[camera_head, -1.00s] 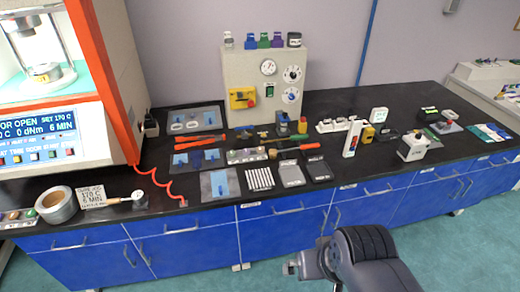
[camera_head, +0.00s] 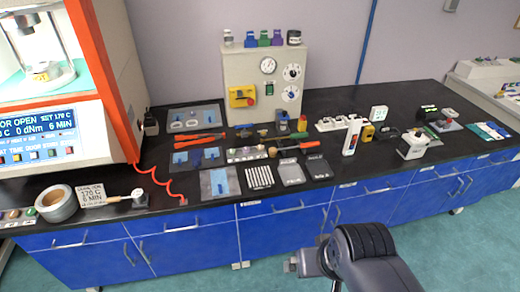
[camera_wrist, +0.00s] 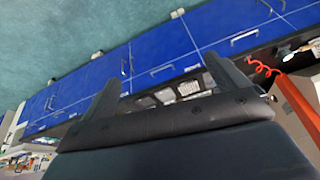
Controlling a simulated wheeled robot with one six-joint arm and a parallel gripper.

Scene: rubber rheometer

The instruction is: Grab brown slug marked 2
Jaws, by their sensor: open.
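I cannot pick out a brown slug marked 2 with certainty, as no number is readable on any small piece. A small tray of pieces (camera_head: 246,154) lies mid-bench, too small to tell apart. A brownish round piece (camera_head: 13,214) shows at the far left bench edge, its marking unreadable. My gripper (camera_head: 291,266) is in front of the blue drawers, below the bench top and away from everything on it. In the wrist view my gripper (camera_wrist: 166,85) has its two fingers wide apart with nothing between them.
The rheometer (camera_head: 45,125) stands at left with its chamber open and a red coiled cord (camera_head: 160,183) beside it. A control panel box (camera_head: 262,85) stands at the back. Tools, pads and a white bottle (camera_head: 352,137) crowd the black bench (camera_head: 385,168). The floor in front is free.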

